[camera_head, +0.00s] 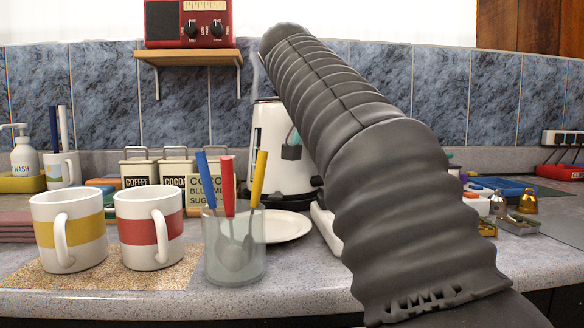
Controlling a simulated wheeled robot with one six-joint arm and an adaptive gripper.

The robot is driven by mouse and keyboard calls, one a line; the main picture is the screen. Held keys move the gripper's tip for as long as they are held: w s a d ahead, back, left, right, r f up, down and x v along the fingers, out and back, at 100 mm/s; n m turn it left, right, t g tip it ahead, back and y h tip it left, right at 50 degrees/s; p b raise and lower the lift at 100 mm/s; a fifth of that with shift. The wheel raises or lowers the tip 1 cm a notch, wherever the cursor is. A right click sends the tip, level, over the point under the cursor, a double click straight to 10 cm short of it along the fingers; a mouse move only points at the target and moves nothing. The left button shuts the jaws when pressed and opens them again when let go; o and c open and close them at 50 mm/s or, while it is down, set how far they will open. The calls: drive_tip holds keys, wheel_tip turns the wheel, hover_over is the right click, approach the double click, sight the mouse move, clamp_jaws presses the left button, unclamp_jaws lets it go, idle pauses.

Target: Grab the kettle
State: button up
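The kettle (268,152) is white with a dark base and stands upright at the back of the counter, near the tiled wall. My dark ribbed arm rises from the lower right and covers the kettle's right side and part of its top; its handle is not clearly visible. A small dark grey piece with a teal edge shows against the kettle's front; I cannot tell what it is. My gripper is not visible, so its opening and its distance from the kettle cannot be seen.
A glass with spoons (234,255), a white plate (287,228) and two striped mugs (150,228) on a cork mat (110,275) stand before the kettle. Canisters (140,170) are to its left. A shelf (190,57) holds a red radio. Small metal items (527,203) lie right.

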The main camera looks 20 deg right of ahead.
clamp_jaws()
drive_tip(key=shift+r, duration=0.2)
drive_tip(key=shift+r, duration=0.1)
